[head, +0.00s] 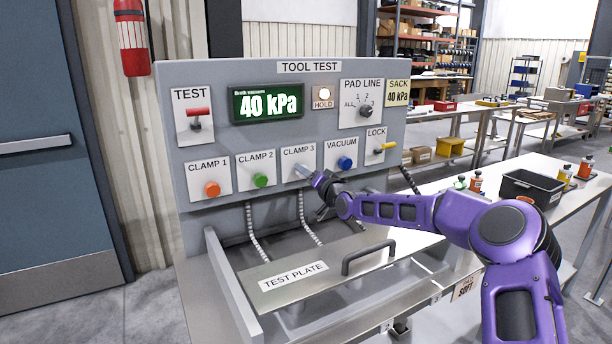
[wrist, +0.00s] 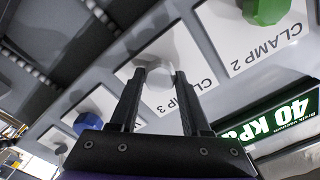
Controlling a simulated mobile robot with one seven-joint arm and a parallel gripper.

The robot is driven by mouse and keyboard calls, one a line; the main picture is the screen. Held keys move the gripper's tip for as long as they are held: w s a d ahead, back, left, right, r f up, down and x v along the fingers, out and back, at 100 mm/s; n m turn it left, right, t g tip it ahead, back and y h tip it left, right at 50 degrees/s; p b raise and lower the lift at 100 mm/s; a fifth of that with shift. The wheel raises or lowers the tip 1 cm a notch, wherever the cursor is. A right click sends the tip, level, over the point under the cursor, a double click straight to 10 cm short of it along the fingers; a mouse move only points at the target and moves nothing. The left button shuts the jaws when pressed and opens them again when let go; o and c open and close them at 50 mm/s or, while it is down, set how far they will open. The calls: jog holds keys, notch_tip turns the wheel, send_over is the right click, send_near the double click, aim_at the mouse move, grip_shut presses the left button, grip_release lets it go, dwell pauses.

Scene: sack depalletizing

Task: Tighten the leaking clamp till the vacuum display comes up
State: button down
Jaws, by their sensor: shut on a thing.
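The clamp 3 knob (wrist: 158,80), pale grey or white, sits on its label plate (head: 299,163) on the tool test panel. My gripper (wrist: 157,78) is shut on this knob, one finger on each side; in the head view (head: 306,173) it hides the knob. The green vacuum display (head: 267,103) reads 40 kPa, and part of it shows in the wrist view (wrist: 290,112). The clamp 1 knob (head: 212,189) is orange, the clamp 2 knob (head: 260,180) green and the vacuum knob (head: 345,162) blue. The hold lamp (head: 323,94) looks lit.
A red-handled test lever (head: 198,117), a pad line dial (head: 366,110) and a yellow lock lever (head: 385,147) are on the panel. A sack card (head: 398,95) reads 40 kPa. Below lies the test plate (head: 340,250) with a handle. A black bin (head: 531,188) stands on the right bench.

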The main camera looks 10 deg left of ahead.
jog(key=shift+m, duration=0.3)
jog(key=shift+c, duration=1.8)
grip_release()
jog(key=v, duration=1.7)
jog(key=shift+s+d, duration=0.15)
